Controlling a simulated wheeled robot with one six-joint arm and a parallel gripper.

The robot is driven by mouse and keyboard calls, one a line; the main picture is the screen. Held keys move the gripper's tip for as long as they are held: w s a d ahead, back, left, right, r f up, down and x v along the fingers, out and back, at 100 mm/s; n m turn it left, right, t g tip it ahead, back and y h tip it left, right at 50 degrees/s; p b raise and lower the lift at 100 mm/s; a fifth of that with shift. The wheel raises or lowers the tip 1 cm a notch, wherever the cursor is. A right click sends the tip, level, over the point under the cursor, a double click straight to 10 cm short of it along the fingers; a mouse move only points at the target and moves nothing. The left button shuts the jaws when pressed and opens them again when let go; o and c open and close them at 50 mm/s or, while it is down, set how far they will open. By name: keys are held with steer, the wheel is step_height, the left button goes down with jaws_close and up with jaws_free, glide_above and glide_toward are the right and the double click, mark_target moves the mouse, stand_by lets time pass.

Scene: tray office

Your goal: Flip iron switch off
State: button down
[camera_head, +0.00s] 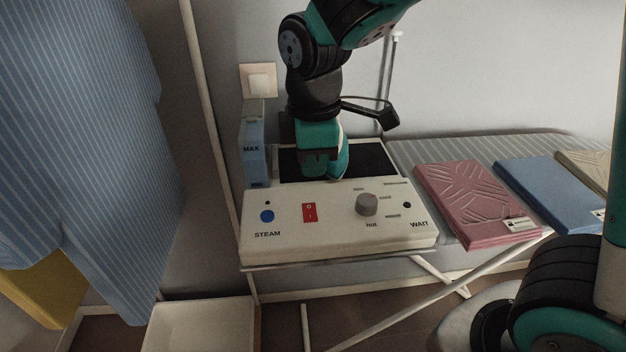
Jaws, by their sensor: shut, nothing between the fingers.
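The iron station (330,240) is a cream control box at the end of the ironing board. A red rocker switch (310,212) marked 0 and I sits on its sloping front panel, between a blue STEAM button (267,216) and a grey knob (367,204). Which way the rocker is tilted is too small to tell. My gripper (320,172) is shut and empty, pointing down just behind the panel and above the switch in the picture. The iron (340,158) is partly hidden behind my gripper, by the dark rest plate (375,160).
A blue water tank marked MAX (253,150) stands left of my gripper. Folded pink cloth (475,203) and blue cloth (550,190) lie on the board to the right. A striped blue garment (100,130) hangs at left. A wall switch (259,81) is behind.

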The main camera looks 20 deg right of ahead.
steer(key=r, duration=0.4)
steer(key=shift+s+a, duration=0.1)
steer(key=shift+s, duration=0.15)
steer(key=s+a+m+g+y, duration=0.1)
steer(key=s+m+y, duration=0.3)
steer(key=s, duration=1.1)
steer(key=a+m, duration=0.1)
steer(key=m, duration=0.2)
steer(key=shift+s+m, duration=0.25)
steer(key=shift+m, duration=0.15)
steer(key=shift+r, duration=0.1)
